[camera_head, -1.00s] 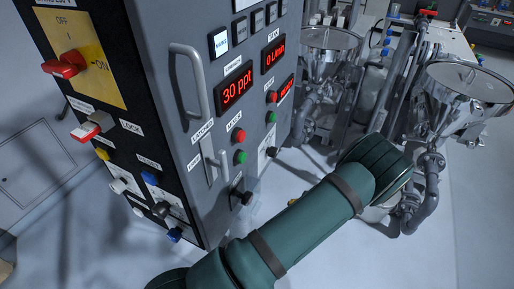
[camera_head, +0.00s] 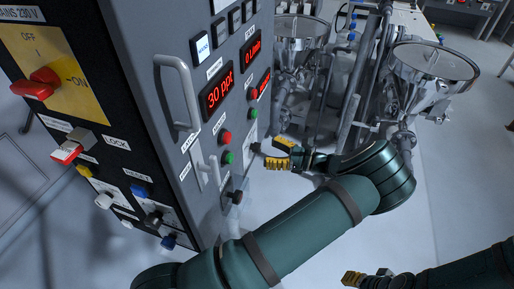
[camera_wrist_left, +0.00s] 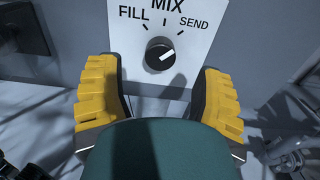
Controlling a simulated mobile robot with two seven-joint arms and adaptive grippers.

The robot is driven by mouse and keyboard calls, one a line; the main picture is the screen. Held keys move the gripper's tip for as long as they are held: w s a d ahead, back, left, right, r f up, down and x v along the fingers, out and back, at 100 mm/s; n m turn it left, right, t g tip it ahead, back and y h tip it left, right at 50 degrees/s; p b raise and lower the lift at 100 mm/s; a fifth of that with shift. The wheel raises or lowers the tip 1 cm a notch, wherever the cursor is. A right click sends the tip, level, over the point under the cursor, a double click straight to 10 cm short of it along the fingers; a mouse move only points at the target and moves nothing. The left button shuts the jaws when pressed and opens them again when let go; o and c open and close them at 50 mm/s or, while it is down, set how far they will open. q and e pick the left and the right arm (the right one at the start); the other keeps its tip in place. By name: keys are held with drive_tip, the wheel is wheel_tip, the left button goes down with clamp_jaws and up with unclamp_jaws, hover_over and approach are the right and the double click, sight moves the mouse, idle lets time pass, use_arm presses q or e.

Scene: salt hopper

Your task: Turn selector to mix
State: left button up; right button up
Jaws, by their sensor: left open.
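The selector (camera_wrist_left: 160,55) is a round black knob with a white pointer line, on a white plate marked FILL, MIX and SEND. In the left wrist view its pointer aims right and slightly up, to the SEND side of MIX. My left gripper (camera_head: 277,154) is open at the cabinet's side panel; its yellow fingertips (camera_wrist_left: 160,92) stand on either side below the knob, apart from it. In the head view the selector is hard to make out near the gripper. My right gripper (camera_head: 365,280) shows only partly at the bottom right edge.
The grey cabinet (camera_head: 165,110) carries a red mains switch (camera_head: 38,84), a handle (camera_head: 178,92), red digital displays (camera_head: 217,92) and several buttons. Steel hoppers (camera_head: 435,65) with pipes stand behind to the right. Open floor (camera_head: 455,190) lies at the right.

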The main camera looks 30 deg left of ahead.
sight(260, 149)
use_arm(q)
drive_tip(key=shift+x, duration=2.5)
clamp_jaws()
